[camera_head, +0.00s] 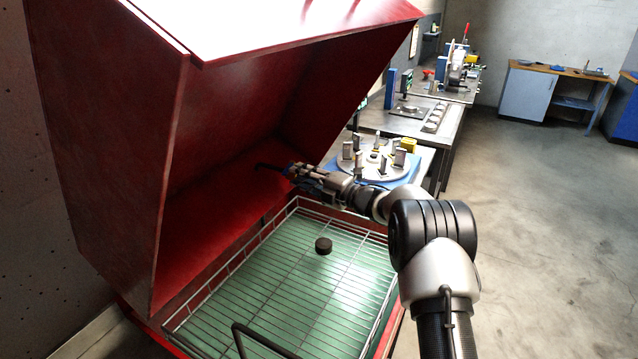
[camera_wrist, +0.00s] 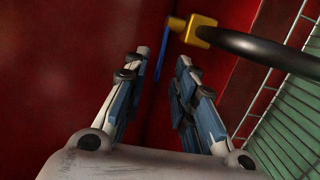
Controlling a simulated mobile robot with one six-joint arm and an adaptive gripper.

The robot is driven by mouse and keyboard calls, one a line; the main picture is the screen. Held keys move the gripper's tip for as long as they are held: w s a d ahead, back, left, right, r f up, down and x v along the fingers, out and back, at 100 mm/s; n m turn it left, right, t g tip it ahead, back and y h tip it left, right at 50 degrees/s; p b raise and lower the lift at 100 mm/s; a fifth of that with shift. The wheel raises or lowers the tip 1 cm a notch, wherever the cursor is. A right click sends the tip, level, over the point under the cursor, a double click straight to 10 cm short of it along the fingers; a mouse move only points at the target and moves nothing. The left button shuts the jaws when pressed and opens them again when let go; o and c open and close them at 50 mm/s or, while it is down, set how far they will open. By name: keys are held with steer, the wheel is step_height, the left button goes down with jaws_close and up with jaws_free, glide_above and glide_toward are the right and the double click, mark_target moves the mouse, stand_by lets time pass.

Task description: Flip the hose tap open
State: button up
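The hose tap (camera_wrist: 196,30) is a brass-yellow fitting at the top of the wrist view. It sits on the end of a thick black hose (camera_wrist: 265,52) that runs off to the right. A thin blue lever (camera_wrist: 164,54) hangs down from the tap. My gripper (camera_wrist: 161,60) is open, its two fingers apart. The lever shows in the gap between the fingertips; I cannot tell whether it is between them or beyond them. In the head view my gripper (camera_head: 292,170) is inside the red cabinet, beside a dark hose end (camera_head: 268,166).
The red cabinet (camera_head: 115,130) has its lid raised over my gripper. A round plate with several upright blocks (camera_head: 372,166) stands behind my arm. The floor at right is clear.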

steer(key=v, duration=0.9)
